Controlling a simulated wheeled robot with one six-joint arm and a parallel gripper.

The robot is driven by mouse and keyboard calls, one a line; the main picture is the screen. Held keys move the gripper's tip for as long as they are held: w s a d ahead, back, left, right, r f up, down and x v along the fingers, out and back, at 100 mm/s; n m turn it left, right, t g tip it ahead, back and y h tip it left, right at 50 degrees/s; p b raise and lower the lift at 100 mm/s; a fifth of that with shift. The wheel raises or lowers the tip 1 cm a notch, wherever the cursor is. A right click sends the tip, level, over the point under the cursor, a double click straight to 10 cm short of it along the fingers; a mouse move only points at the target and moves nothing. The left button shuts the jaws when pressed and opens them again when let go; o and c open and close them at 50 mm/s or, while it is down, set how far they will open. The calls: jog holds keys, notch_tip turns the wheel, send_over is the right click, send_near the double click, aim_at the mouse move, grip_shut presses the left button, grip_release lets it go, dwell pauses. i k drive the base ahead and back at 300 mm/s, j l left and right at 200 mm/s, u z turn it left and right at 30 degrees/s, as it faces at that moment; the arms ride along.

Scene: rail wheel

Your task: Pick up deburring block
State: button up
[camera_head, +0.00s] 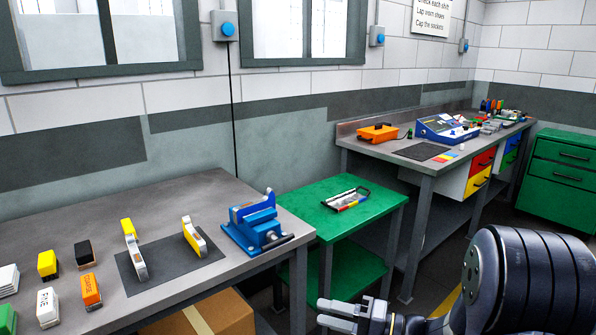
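Several small blocks stand on the grey bench at the left. They include an orange block lettered COARSE (91,290), a white block lettered FINE (47,308), a yellow block with a dark base (47,264) and a black block (84,254). I cannot tell which one is the deburring block. My gripper (322,311) is at the bottom edge, low in front of the benches and far right of the blocks. Its fingers point left and hold nothing visible. Its opening is too small in view to judge.
The grey bench (195,185) also carries a dark mat (160,272) with two yellow-topped tools and a blue vise (257,222). A green table (345,228) holds a small tray. A longer bench stands behind. A cardboard box (215,318) sits under the grey bench.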

aim_at(128, 227)
jog(key=u, duration=0.85)
